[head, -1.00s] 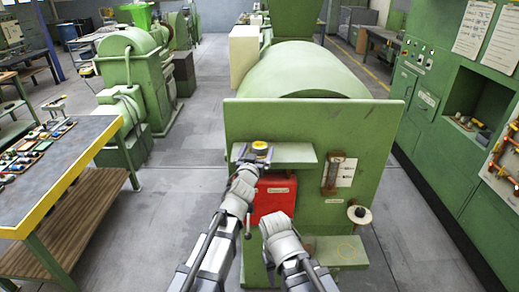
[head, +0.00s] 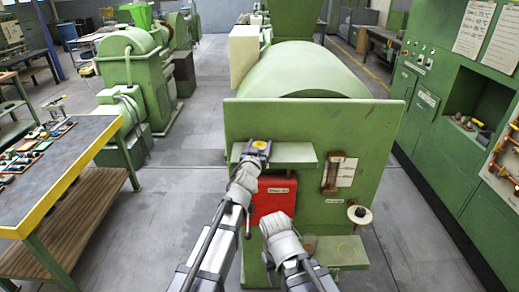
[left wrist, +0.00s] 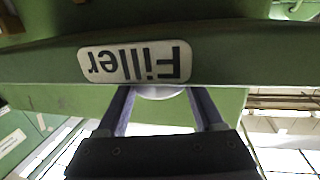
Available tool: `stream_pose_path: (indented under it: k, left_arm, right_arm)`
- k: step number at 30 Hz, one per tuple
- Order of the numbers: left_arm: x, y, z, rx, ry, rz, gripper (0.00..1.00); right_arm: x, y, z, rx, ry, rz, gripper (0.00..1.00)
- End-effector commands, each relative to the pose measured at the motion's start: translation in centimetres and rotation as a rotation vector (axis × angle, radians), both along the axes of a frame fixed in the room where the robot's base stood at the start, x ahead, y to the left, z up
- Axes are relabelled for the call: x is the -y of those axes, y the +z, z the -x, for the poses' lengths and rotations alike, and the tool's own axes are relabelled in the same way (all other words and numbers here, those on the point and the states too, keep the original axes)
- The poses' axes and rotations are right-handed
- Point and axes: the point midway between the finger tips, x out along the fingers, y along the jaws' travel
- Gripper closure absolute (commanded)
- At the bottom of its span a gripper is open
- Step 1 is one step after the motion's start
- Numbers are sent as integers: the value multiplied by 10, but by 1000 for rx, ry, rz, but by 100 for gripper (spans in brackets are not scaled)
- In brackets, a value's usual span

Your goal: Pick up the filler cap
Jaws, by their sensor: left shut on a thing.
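The yellow-topped filler cap (head: 259,144) is at the green shelf on the front of the big green machine, in the head view. My left gripper (head: 258,149) is shut on it, with a finger on either side. I cannot tell whether the cap is still seated.
The green shelf (head: 295,154) extends right of the cap. Below it is a red box (head: 273,197). A workbench (head: 65,150) stands at left, with open floor between.

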Motion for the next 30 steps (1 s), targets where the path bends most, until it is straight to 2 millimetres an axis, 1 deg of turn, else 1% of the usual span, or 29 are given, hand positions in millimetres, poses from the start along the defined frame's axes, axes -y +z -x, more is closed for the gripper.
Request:
stream_pose_path:
  k: [1, 9, 16, 20, 26, 30]
  left_arm:
    - [0, 0, 0, 0, 0, 0, 63]
    - [0, 0, 0, 0, 0, 0, 93]
    - [0, 1, 0, 1, -1, 0, 94]
    - [0, 4, 0, 1, -1, 0, 94]
    - [0, 20, 0, 1, -1, 0, 94]
    - [0, 39, 0, 0, -1, 1, 94]
  right_arm:
    - [0, 0, 0, 0, 0, 0, 50]
    - [0, 0, 0, 0, 0, 0, 50]
    - [0, 0, 0, 0, 0, 0, 50]
    - [0, 4, 0, 0, 0, 0, 50]
    - [0, 20, 0, 0, 1, 0, 50]
    - [0, 39, 0, 0, 0, 0, 50]
